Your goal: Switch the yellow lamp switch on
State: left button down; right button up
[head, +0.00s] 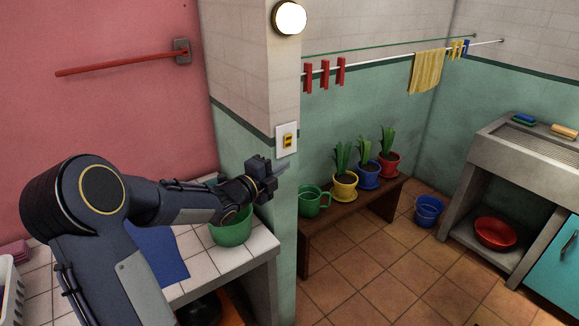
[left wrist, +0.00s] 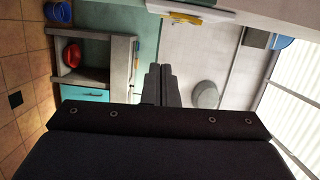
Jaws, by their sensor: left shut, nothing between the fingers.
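The yellow lamp switch (head: 287,141) sits on a white wall plate on the pillar face, below a round white lamp (head: 290,18) that looks bright. My left gripper (head: 281,168) is shut and empty, in front of the pillar and a little below the switch in the head view. In the left wrist view its fingers (left wrist: 161,86) lie together. A white plate with a yellow part (left wrist: 182,18), which looks like the switch seen from the side, is at the top edge there, apart from the fingers. My right gripper is not in view.
A green pot (head: 231,228) stands on the tiled counter (head: 262,246) under my left arm. A red rail (head: 115,65) is on the pink wall.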

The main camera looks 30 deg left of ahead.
pick_arm(q)
jog(key=s, duration=0.5)
jog(key=shift+s+a+b, duration=0.2)
jog(key=shift+a+b, duration=0.05)
jog(key=shift+b, duration=0.05)
jog(key=shift+r, duration=0.1)
